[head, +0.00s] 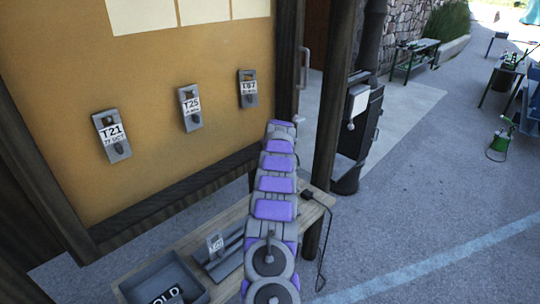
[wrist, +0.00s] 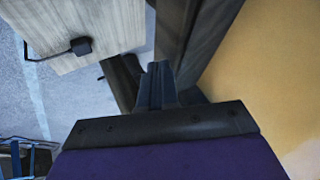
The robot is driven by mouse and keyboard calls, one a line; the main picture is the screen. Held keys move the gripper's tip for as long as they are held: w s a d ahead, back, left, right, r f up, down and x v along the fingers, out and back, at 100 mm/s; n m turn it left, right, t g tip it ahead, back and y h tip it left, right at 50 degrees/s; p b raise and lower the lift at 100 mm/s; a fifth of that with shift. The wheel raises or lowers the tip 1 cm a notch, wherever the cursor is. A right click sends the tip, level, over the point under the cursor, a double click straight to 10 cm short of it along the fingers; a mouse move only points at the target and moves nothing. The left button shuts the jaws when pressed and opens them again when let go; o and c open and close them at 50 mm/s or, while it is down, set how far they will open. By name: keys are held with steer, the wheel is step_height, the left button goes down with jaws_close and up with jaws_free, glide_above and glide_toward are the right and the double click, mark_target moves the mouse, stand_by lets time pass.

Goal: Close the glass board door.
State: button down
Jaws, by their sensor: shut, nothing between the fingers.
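The notice board (head: 190,60) has an orange-yellow back in a dark wooden frame (head: 285,60). A small pale fitting (head: 302,56) sits by its right side. I cannot make out the glass door's pane or tell how far it stands open. My arm reaches up from the bottom in the head view, and its end covers the board's lower right corner. My gripper's fingertips (wrist: 156,85) show in the wrist view, shut and empty. They are close to a dark frame beam (wrist: 205,40), with the board's yellow face (wrist: 275,70) on the right. Contact cannot be told.
Tags T21 (head: 112,136), T25 (head: 190,108) and a third tag (head: 248,88) hang on the board. A wooden bench (head: 190,243) below holds a grey tray (head: 195,285). A black adapter (wrist: 82,46) has a cable hanging down.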

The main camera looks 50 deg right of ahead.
steer(key=s+f+v, duration=0.1)
steer(key=v, duration=1.1)
steer(key=shift+s, duration=0.25)
steer(key=shift+a, duration=0.2)
